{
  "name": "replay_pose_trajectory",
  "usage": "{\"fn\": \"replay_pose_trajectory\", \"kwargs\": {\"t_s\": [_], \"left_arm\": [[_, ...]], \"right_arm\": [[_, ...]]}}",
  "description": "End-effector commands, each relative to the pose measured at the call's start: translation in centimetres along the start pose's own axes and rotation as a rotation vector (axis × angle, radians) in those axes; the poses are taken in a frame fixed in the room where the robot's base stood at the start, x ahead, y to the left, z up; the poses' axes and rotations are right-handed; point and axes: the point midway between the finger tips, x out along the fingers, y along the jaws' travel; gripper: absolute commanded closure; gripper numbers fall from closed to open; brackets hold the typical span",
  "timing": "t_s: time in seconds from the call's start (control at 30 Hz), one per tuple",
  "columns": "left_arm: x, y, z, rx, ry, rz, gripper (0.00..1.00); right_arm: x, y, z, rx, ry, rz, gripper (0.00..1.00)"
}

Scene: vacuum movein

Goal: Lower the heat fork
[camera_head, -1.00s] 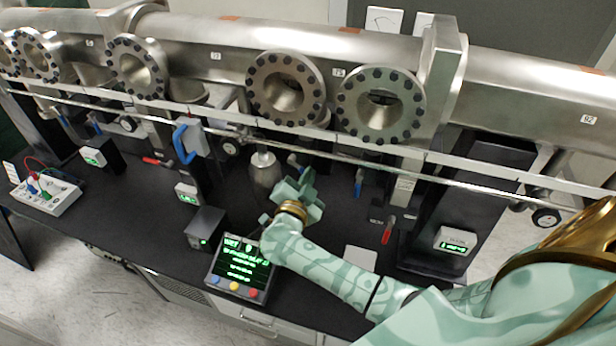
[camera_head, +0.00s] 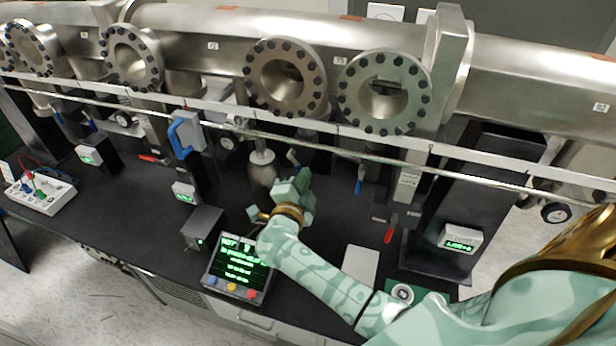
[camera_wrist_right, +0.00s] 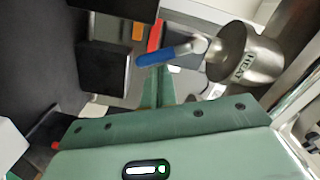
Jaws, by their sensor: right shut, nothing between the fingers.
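A metal cylinder marked HEAT (camera_wrist_right: 238,62) shows in the right wrist view, with a short lever carrying a blue handle (camera_wrist_right: 168,54) at its side. I take this lever to be the heat fork, but no label names it so. My right gripper (camera_head: 302,185) is shut and empty, above the black bench and just right of a grey metal cylinder (camera_head: 263,172) in the head view. In the right wrist view its green fingers (camera_wrist_right: 157,92) end beside the blue handle; whether they touch it I cannot tell. My left gripper is not in view.
A large flanged pipe (camera_head: 200,40) and a thin rail (camera_head: 330,148) run across behind the bench. A control box with a green screen (camera_head: 238,265) stands near the front edge. A red-handled lever (camera_head: 389,232) and a display post (camera_head: 462,240) are to the right.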

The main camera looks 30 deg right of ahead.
Motion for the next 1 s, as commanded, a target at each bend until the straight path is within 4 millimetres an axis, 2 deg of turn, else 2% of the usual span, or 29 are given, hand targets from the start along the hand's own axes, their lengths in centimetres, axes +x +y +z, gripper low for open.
{"fn": "replay_pose_trajectory", "kwargs": {"t_s": [0.03,0.3,0.6,1.0], "left_arm": [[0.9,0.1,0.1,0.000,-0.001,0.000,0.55],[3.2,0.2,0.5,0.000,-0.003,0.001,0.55],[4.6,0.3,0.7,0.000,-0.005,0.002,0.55],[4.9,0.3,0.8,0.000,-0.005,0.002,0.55]], "right_arm": [[0.0,0.5,0.5,0.045,-0.001,0.000,1.00],[0.1,0.8,1.8,0.296,0.000,-0.013,1.00],[0.1,0.6,2.9,0.518,0.000,-0.025,1.00],[0.1,0.2,3.6,0.528,-0.003,-0.028,1.00]]}}
